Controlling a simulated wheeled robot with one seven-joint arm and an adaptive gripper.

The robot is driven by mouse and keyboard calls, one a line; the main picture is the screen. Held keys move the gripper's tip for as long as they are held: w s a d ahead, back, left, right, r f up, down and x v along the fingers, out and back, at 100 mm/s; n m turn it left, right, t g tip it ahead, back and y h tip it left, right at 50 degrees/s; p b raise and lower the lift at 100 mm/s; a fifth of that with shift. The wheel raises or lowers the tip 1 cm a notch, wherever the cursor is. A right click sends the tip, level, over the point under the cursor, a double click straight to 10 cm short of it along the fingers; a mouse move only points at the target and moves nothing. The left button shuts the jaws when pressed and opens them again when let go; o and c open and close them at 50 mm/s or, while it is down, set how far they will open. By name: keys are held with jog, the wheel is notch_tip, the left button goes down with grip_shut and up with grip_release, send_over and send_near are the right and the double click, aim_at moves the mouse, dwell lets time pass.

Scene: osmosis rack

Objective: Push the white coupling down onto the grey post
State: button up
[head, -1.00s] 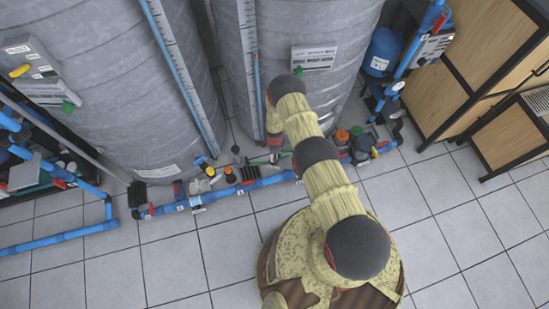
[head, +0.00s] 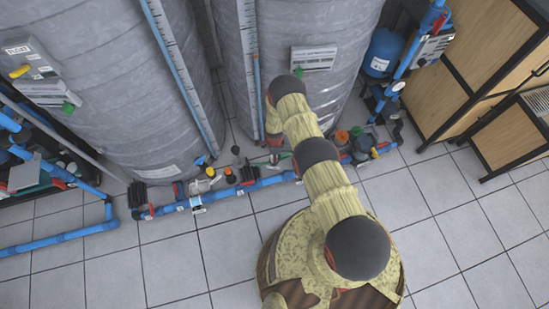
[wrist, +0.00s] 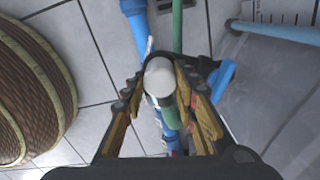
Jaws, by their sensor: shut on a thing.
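The white coupling (wrist: 159,76) is a pale rounded piece in the middle of the wrist view. My gripper (wrist: 161,88) is shut on it, with one black and yellow finger on each side. A green part (wrist: 170,112) shows just below the coupling between the fingers. I cannot make out the grey post for certain in either view; the coupling and fingers may hide it. In the head view my arm reaches down beside the tank, and the coupling cannot be told there.
Large grey tanks (head: 105,85) stand close behind the work spot. A blue pipe (head: 240,190) with valves runs low along the floor. A blue handle (wrist: 222,80) is close to the right finger in the wrist view. Tiled floor (head: 450,220) is clear at right.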

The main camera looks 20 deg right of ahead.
jog(key=shift+r, duration=0.15)
jog(key=shift+r+p, duration=0.3)
jog(key=shift+r, duration=0.35)
jog(key=s+d+r+p, duration=0.5)
jog(key=s+d+r, duration=0.2)
jog(key=s+r, duration=0.4)
jog(key=shift+s+d+r+p, duration=0.25)
jog(key=shift+s+p, duration=0.15)
jog(key=shift+s, duration=0.1)
jog(key=shift+a, duration=0.1)
